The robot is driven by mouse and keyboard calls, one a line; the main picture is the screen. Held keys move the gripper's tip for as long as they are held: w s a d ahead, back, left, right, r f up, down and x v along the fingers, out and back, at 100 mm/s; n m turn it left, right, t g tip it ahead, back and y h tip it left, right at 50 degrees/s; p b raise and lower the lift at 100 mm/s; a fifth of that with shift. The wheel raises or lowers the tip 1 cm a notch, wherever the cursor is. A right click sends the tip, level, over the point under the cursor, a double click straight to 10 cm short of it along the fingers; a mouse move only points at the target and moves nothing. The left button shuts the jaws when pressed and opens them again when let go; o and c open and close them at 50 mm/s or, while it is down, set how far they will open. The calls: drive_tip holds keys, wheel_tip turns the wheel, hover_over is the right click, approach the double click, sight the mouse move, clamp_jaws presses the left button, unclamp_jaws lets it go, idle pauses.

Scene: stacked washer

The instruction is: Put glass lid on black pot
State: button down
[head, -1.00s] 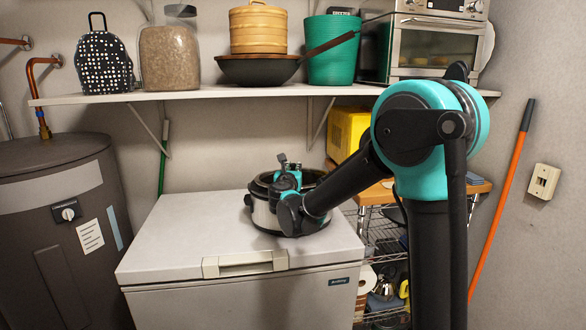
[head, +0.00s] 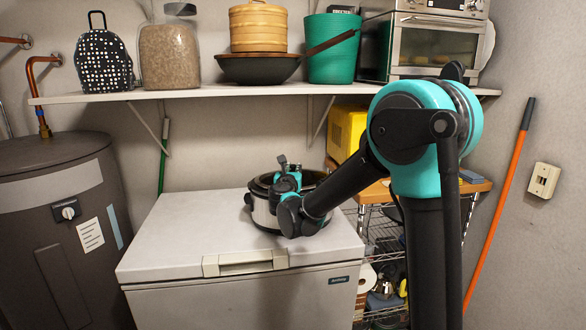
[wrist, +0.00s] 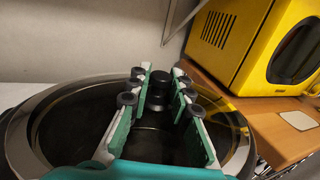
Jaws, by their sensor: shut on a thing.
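The black pot (head: 264,212), with a silver band around its body, stands on the white chest freezer's lid, towards the right. The glass lid (wrist: 70,130) is dark and see-through with a metal rim and fills the lower wrist view. It appears to lie level over the pot's top; whether it is fully seated I cannot tell. My gripper (head: 287,182) is above the pot. In the wrist view, its two padded fingers (wrist: 161,82) are on either side of the lid's black knob (wrist: 159,98), shut on it. My arm and gripper hide part of the pot and lid.
The white freezer (head: 190,232) has free room left of the pot. A yellow microwave (wrist: 235,45) stands on a wooden-topped wire rack (head: 375,193) to the right. A wall shelf (head: 210,94) with several containers hangs above.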

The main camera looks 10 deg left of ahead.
drive_tip(key=c, duration=1.3)
unclamp_jaws()
drive_tip(key=s, duration=1.2)
drive_tip(key=shift+a, duration=0.1)
